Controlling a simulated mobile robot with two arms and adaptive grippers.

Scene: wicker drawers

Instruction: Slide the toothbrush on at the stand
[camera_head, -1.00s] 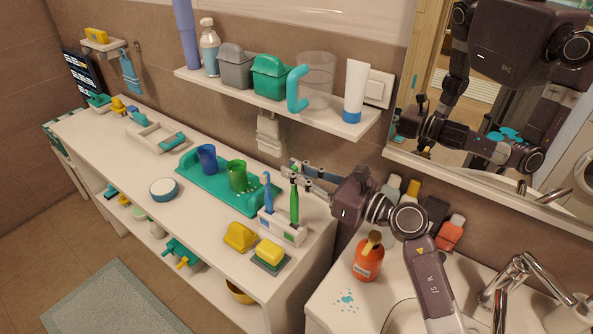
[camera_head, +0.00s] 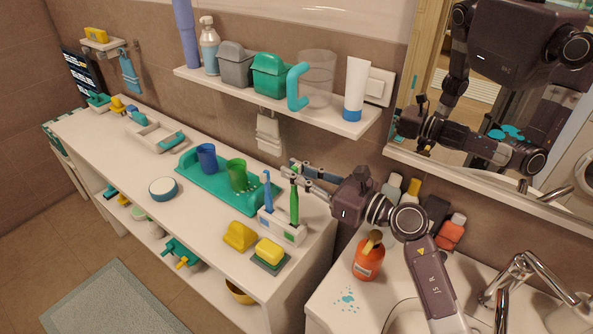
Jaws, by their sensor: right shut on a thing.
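A white toothbrush stand (camera_head: 290,233) is at the right end of the white counter. A blue toothbrush (camera_head: 267,190) stands upright in its left part. A green toothbrush (camera_head: 295,207) is upright at the stand's right part. My right gripper (camera_head: 287,171) reaches in from the right and is shut on the green toothbrush near its top. The fingers partly hide the brush head. I cannot tell how deep the green brush's lower end sits in the stand. My left gripper does not show.
A teal tray (camera_head: 215,195) with a blue cup (camera_head: 207,157) and a green cup (camera_head: 237,174) is left of the stand. Yellow items (camera_head: 240,236) lie in front. A shelf (camera_head: 275,103) hangs above. An orange bottle (camera_head: 368,262) is at right.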

